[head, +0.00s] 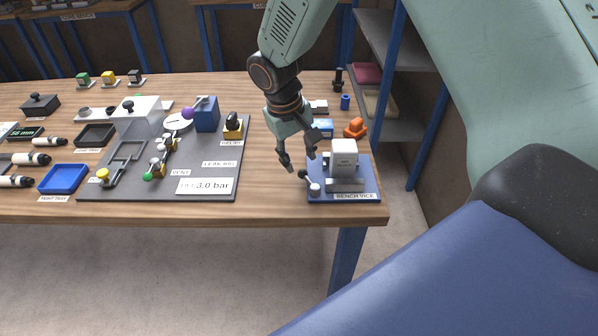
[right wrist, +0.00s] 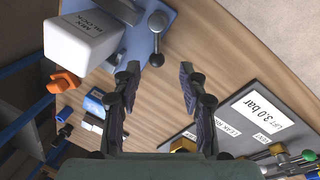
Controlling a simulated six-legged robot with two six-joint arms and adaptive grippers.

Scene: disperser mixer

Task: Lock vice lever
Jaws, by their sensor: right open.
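The bench vice (head: 372,190) is a blue base at the table's right front corner, with a white block (head: 344,158) standing in it. Its lever (head: 309,182) is a short bar at the vice's left side, with a dark knob at one end and a pale ball at the other. The lever also shows in the right wrist view (right wrist: 157,38), just beyond the fingertips. My right gripper (head: 299,162) is open and empty, pointing down just above and behind the lever, apparently apart from it. In the right wrist view its fingers (right wrist: 160,75) are spread with bare table between them. My left gripper is out of view.
A grey panel (head: 215,160) with valves and a 3.0 bar sign lies left of the vice. An orange item (head: 355,127) and a blue cylinder (head: 345,102) stand behind it. The table's front edge (head: 250,215) is close. Bare wood separates panel and vice.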

